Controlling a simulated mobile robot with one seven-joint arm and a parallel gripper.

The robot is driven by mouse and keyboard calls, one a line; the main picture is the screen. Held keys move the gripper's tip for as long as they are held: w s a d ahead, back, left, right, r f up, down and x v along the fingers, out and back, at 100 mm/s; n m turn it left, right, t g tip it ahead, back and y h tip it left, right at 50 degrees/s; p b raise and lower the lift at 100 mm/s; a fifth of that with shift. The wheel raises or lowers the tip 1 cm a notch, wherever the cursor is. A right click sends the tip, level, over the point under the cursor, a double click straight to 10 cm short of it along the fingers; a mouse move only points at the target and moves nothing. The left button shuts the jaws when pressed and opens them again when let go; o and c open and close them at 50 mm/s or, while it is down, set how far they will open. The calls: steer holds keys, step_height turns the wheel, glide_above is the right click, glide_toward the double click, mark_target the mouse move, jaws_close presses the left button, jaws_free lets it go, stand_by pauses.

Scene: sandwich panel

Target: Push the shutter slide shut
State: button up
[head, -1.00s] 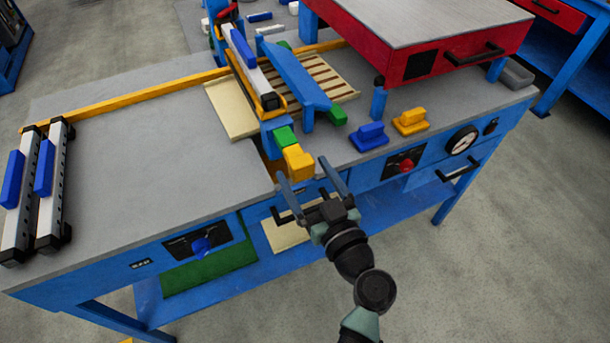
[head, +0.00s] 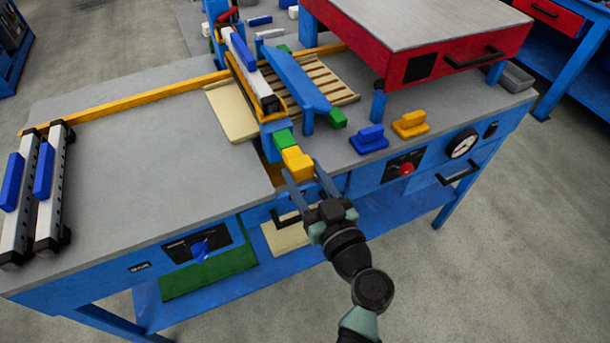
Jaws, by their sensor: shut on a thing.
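A yellow block (head: 297,163) sits at the front end of a green piece (head: 284,140), at the near end of the blue and orange rail assembly on the bench. This looks like the handle end of the shutter slide, though I cannot tell for sure which part is the slide. My gripper (head: 302,170) comes from the front edge of the bench, with its two fingers at either side of the yellow block and shut on it. The far part of the assembly is partly hidden by a white and black bar (head: 251,73).
A slatted wooden piece (head: 315,84) lies behind a slanted blue plate (head: 296,80). Blue (head: 369,138) and yellow (head: 411,124) blocks stand right, near a red box (head: 420,65). Two white bars (head: 50,195) lie left. The grey benchtop (head: 150,150) between is clear.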

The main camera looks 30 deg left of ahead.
mark_target(296, 161)
steer(key=shift+b+x, duration=1.05)
steer(key=shift+x, duration=1.05)
steer(key=o, duration=1.1)
steer(key=shift+c, duration=0.2)
steer(key=shift+b+v, duration=0.7)
steer(key=shift+v, duration=3.8)
steer(key=shift+w, duration=0.1)
